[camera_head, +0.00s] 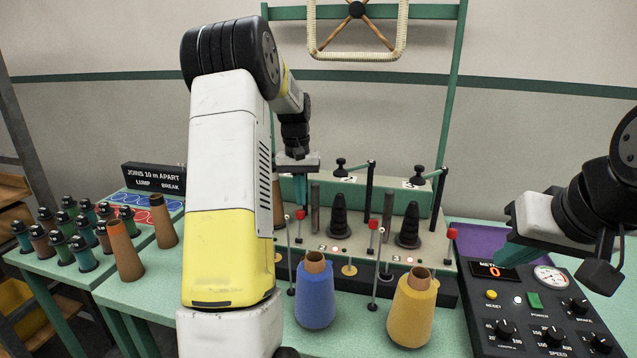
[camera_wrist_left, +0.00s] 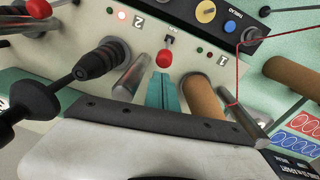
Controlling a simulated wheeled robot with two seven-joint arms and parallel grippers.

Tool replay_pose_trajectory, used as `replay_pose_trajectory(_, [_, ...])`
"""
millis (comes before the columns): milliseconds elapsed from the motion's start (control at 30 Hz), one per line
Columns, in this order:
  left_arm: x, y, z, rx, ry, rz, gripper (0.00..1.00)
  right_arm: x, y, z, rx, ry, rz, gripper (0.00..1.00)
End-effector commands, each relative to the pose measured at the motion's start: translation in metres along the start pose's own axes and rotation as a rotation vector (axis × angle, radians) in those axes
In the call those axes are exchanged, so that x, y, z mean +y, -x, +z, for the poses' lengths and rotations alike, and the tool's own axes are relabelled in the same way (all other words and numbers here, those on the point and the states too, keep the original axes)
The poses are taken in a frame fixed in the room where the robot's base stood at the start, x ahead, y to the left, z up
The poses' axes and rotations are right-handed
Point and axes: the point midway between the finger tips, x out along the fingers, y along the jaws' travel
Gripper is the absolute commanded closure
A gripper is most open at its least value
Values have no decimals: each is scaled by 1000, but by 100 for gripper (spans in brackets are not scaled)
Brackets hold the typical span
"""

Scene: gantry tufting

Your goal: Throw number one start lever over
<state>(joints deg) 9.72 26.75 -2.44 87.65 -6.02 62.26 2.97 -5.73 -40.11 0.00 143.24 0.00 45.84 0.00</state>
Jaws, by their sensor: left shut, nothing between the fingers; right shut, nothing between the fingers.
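The number one start lever, a red knob on a thin stem (camera_head: 300,214), stands at the left end of the cream machine panel (camera_head: 345,262). In the left wrist view its red knob (camera_wrist_left: 164,58) is beside the printed 1, just beyond the fingertips. My left gripper (camera_head: 300,190) points down behind the lever's knob, its teal fingers shut and empty; it also shows in the left wrist view (camera_wrist_left: 163,84). I cannot tell whether the fingers touch the lever. My right gripper (camera_head: 510,256) is shut and empty over the meter console at right.
Two more red-knobbed levers (camera_head: 373,224) (camera_head: 451,233) stand to the right. Blue (camera_head: 315,295) and yellow (camera_head: 412,312) cones stand in front. A red thread (camera_wrist_left: 240,75) runs near the tube.

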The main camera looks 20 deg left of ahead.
Motion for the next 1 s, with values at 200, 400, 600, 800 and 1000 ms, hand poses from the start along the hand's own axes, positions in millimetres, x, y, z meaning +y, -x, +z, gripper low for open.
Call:
replay_pose_trajectory(200, [0,-14,0,0,0,0,100,0,0,0,0,0,0,100])
replay_pose_trajectory(400, [0,-14,0,0,0,0,100,0,0,0,0,0,0,100])
replay_pose_trajectory(600, [0,-14,1,5,0,1,100,0,0,0,0,0,0,100])
replay_pose_trajectory(800, [-1,-11,6,48,-1,8,100,0,0,0,0,0,0,100])
replay_pose_trajectory(1000, [-2,-9,11,92,-3,14,100,0,0,0,0,0,0,100])
